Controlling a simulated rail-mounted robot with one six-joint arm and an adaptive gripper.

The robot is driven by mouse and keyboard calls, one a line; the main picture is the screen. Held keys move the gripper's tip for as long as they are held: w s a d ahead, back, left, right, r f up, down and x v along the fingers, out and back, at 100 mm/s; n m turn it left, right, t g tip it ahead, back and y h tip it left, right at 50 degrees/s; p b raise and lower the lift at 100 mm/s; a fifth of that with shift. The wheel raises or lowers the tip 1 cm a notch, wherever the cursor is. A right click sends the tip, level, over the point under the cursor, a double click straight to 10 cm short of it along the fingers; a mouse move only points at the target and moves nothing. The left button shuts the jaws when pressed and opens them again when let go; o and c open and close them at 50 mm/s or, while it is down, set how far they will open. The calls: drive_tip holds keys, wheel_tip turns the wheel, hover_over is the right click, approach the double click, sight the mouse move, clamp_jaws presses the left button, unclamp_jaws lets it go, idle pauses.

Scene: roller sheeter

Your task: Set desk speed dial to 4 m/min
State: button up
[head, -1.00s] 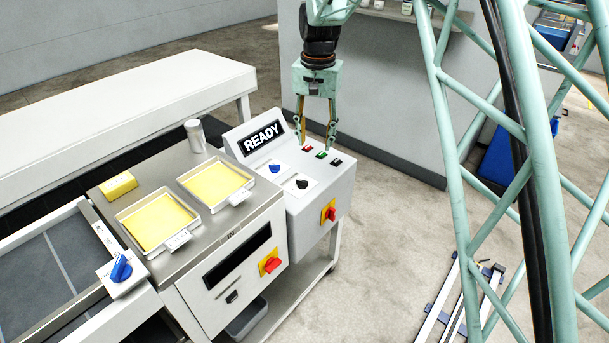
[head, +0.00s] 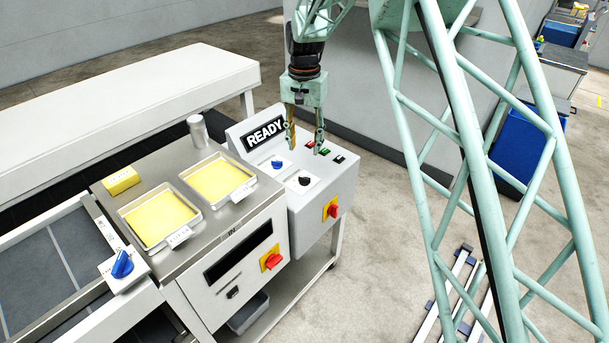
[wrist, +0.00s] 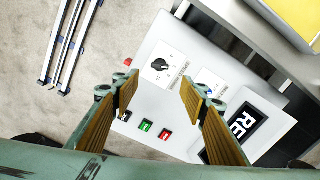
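The white control desk (head: 335,190) has a sloped top with a READY display (head: 265,133). A black dial (head: 304,180) on a pale plate and a blue dial (head: 277,163) sit on this top. The black dial also shows in the wrist view (wrist: 160,64); its scale is too small to read. My gripper (head: 304,149) points down above the desk top, near the dials and buttons. Its fingers are apart and empty in the wrist view (wrist: 159,85), with the black dial between and beyond the tips.
Green, red and black buttons lie beside the dials; the green one (wrist: 145,125) shows in the wrist view. A red-and-yellow switch (head: 331,209) is on the desk front. Left stand yellow-filled trays (head: 222,178) and a cylinder (head: 198,131).

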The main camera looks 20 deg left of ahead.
sight(305, 177)
drive_tip(key=shift+f, duration=0.2)
drive_tip(key=shift+f+b, duration=0.55)
drive_tip(key=shift+f, duration=6.15)
drive_tip(key=c, duration=0.9)
